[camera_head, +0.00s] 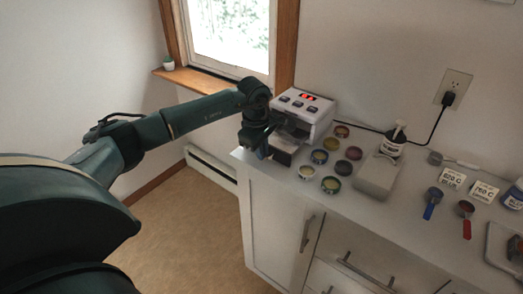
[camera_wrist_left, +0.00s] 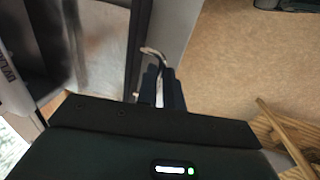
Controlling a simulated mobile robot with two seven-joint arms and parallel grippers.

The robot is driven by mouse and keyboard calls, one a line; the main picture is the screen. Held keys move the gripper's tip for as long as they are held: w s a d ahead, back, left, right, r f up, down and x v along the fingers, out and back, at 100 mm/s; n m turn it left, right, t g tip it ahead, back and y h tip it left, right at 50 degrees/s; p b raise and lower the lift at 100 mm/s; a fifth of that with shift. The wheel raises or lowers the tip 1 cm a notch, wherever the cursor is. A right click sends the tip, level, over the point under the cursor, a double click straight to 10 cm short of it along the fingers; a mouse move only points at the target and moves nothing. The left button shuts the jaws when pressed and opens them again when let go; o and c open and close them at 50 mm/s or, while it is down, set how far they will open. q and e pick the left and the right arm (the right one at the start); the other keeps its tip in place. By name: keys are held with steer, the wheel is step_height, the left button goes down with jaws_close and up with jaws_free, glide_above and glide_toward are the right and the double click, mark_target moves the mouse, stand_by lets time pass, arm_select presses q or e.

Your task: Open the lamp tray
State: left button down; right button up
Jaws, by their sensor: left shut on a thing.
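The lamp unit (camera_head: 306,106) is a white box with a red display and dark buttons, at the left end of the counter. My left gripper (camera_head: 263,143) is at the front left of the unit. In the left wrist view the gripper's dark fingers (camera_wrist_left: 160,88) are shut on a thin, bright metal handle (camera_wrist_left: 151,51). How far out the tray stands is hard to tell. My right gripper is not in view.
Several round coloured filters (camera_head: 331,144) lie on the counter just right of the unit. Beyond them are a grey box (camera_head: 377,174), a pump bottle (camera_head: 393,142), two scoops and label cards. Cabinet handles (camera_head: 307,233) stick out below. Floor left of the counter is clear.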

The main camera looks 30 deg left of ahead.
arm_select(q)
steer(key=shift+w+r, duration=0.1)
steer(key=shift+w, duration=0.05)
steer(key=c, duration=1.5)
jaws_free()
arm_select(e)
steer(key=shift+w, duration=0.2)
arm_select(q)
steer(key=r, duration=0.4)
steer(key=s+r, duration=0.1)
steer(key=r, duration=0.3)
steer(key=s+r+b, duration=0.1)
steer(key=r, duration=0.4)
steer(key=shift+s, duration=0.15)
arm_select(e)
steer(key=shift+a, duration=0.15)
arm_select(q)
steer(key=shift+f, duration=0.1)
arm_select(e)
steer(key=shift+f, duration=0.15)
